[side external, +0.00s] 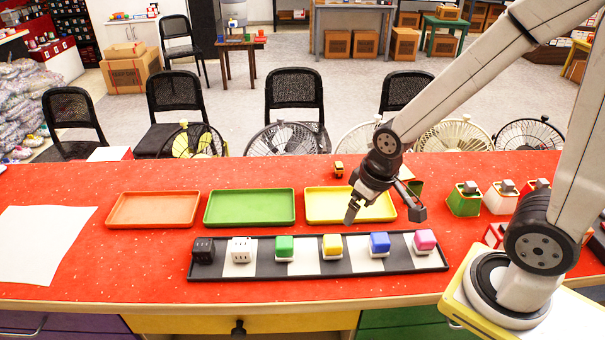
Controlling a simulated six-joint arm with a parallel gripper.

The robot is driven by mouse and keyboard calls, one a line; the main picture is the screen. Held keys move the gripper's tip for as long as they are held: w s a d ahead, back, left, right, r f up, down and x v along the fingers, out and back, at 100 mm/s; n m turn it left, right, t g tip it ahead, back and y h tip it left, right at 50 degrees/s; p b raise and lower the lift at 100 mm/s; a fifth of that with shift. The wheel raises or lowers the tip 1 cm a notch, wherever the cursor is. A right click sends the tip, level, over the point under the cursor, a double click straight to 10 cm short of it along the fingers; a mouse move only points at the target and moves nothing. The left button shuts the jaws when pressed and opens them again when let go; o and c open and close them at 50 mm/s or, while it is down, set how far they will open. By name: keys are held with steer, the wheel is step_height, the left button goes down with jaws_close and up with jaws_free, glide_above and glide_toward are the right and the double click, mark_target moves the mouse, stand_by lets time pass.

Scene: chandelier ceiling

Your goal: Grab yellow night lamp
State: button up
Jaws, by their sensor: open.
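The yellow night lamp (332,244) is a small cube with a yellow top and a pale base. It stands upright in a long black-and-white striped tray (435,262), between a green lamp (285,247) and a blue lamp (379,243). My gripper (384,210) is open and empty. It hangs above the table, up and to the right of the yellow lamp, in front of the yellow tray. One finger shows near the yellow lamp's upper right, the other farther right. They appear apart from the lamp.
Black (203,250), white (241,249) and pink (425,240) lamps share the striped tray. Behind it lie empty orange (152,208), green (249,206) and yellow (318,206) trays. A small yellow object (339,169) sits behind. White paper (42,243) lies left; small containers (464,199) stand right.

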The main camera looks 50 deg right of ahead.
mark_target(334, 247)
steer(key=f+n+h, duration=0.3)
steer(key=n, duration=0.3)
steer(key=s+f+n+h, duration=0.1)
steer(key=f+n+h, duration=0.3)
steer(key=n, duration=0.3)
steer(key=s+f+n+t+h, duration=0.1)
steer(key=f+n+h, duration=0.2)
steer(key=n, duration=0.4)
steer(key=shift+f+h, duration=0.15)
steer(key=shift+h, duration=0.35)
steer(key=w+a+n+t, duration=0.1)
steer(key=n, duration=0.1)
steer(key=w+a+f+n+t, duration=0.1)
steer(key=n+t, duration=0.1)
steer(key=a+f+n+t, duration=0.1)
steer(key=n+t, duration=0.1)
steer(key=shift+w+a+f+y, duration=0.2)
steer(key=shift+w+a+y, duration=0.15)
steer(key=shift+w+y, duration=0.05)
steer(key=shift+w+a+f+n+t+y, duration=0.2)
steer(key=shift+a+n+t+y, duration=0.1)
steer(key=shift+a+n+t, duration=0.2)
steer(key=shift+w+d, duration=0.1)
